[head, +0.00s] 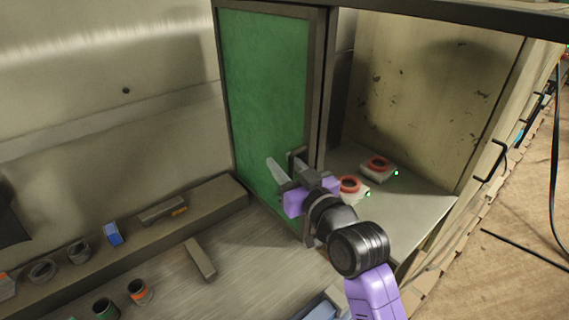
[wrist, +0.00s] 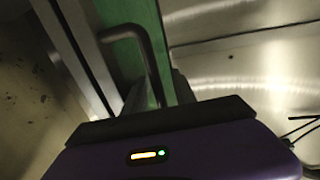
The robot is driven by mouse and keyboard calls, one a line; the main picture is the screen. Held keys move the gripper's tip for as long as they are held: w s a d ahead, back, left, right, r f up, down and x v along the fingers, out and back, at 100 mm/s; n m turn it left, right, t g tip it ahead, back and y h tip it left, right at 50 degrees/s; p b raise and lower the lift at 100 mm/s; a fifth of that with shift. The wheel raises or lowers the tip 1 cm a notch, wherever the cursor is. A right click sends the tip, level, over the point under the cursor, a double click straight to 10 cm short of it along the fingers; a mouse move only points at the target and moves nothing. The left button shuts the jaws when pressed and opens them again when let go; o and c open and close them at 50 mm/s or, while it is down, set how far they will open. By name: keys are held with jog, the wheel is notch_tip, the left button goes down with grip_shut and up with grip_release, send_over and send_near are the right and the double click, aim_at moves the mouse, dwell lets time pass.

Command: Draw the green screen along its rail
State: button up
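The green screen (head: 262,90) is a tall panel in a dark frame, standing on the left part of the cabinet opening. It also shows as a green strip in the wrist view (wrist: 120,15). Its dark bar handle (wrist: 145,45) is near the frame edge on the right side in the head view (head: 292,157). My gripper (head: 284,170) is at the handle, its fingers apart. In the wrist view the lower end of the handle runs down between the fingertips (wrist: 158,95). I cannot tell whether either finger touches it. The rail is not clearly visible.
Right of the screen, the open bay holds two grey boxes with red rings (head: 377,164) (head: 350,186). A ledge (head: 210,200) with small items runs along the left. A loose grey block (head: 200,259) and cups (head: 139,291) lie on the bench. A cable (head: 554,150) hangs at right.

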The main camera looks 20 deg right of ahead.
grip_shut()
dwell(1.3)
